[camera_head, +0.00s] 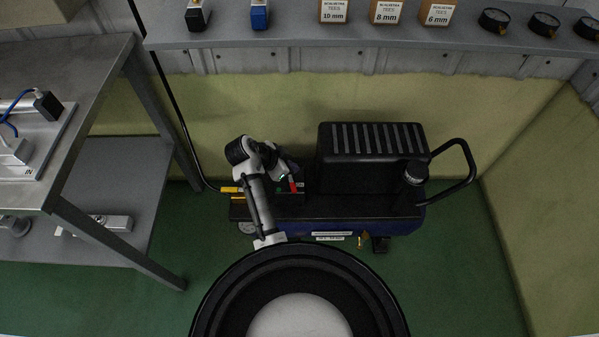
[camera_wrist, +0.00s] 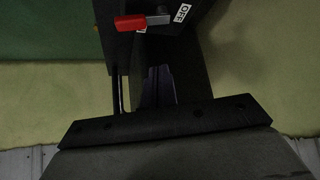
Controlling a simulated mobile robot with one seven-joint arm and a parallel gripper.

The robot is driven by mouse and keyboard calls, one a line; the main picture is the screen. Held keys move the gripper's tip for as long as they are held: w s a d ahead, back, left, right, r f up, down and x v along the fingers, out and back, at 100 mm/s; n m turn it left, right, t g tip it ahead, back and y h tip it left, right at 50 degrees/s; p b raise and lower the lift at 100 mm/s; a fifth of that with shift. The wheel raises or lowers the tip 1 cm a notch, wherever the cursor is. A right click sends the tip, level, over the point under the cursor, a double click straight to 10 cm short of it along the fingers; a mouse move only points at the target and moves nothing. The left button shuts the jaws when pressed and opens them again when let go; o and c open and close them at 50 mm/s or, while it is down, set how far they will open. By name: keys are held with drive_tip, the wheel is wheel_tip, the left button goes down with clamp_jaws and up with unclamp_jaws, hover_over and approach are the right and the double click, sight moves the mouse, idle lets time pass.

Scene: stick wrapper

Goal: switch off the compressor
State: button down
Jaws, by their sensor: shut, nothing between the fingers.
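The compressor (camera_head: 368,165) stands on the floor against the wall, with a black ribbed housing and a blue tank below. A red switch lever (camera_head: 293,184) is on the black box at its left end. In the wrist view the red lever (camera_wrist: 130,22) lies nearly level at the top, its red end to the left and its grey hub to the right. A white OFF label (camera_wrist: 182,13) is just right of the hub. My gripper (camera_wrist: 158,72) is shut and empty, below the lever in that view and apart from it. In the head view my arm partly hides the switch box.
A grey workbench (camera_head: 80,75) with a lower shelf stands at the left. A wall shelf (camera_head: 290,37) with boxes and gauges runs above the compressor. A black handle (camera_head: 468,165) sticks out at the compressor's right. Green floor is free at the right.

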drive_tip(key=shift+v, duration=1.35)
drive_tip(key=shift+w+a, duration=0.1)
drive_tip(key=shift+w, duration=0.1)
